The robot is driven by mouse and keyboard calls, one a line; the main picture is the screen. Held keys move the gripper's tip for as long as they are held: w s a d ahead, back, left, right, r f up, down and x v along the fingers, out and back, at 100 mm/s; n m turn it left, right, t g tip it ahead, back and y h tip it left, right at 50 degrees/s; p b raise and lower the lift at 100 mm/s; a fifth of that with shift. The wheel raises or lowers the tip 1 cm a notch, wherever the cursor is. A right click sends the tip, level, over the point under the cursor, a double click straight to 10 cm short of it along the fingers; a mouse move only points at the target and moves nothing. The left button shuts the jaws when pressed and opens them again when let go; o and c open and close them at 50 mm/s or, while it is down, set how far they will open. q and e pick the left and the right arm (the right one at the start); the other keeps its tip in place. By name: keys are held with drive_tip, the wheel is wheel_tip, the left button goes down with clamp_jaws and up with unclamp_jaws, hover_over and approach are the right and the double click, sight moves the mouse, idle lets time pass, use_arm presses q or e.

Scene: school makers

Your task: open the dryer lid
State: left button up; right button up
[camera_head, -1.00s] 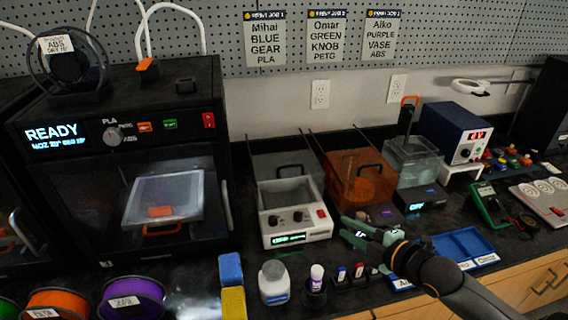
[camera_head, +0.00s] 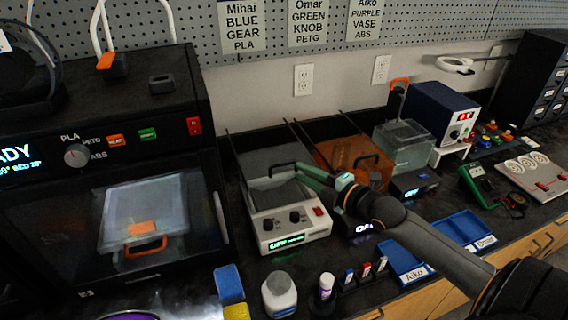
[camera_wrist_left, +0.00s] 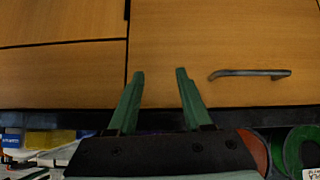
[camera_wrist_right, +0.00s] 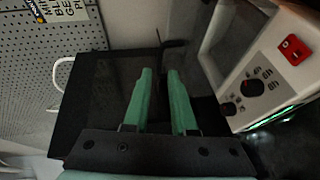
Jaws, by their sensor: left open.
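The dryer (camera_head: 292,226) is a pale box with two black knobs, a red switch and a green-lit display. In the right wrist view the right gripper (camera_wrist_right: 160,72) shows a narrow gap with nothing clearly between the fingers. My left gripper (camera_wrist_left: 159,72) is open and empty in front of wooden drawers, outside the head view.
A black printer (camera_head: 120,150) stands left of the dryer. An orange see-through box (camera_head: 352,152) stands close on its right. A white bottle (camera_head: 279,296) and small vials (camera_head: 348,277) stand in front. Blue trays (camera_head: 462,226) lie at the right.

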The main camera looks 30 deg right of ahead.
sight(285, 164)
drive_tip(key=shift+x, duration=3.7)
drive_tip(key=shift+c, duration=0.2)
clamp_jaws()
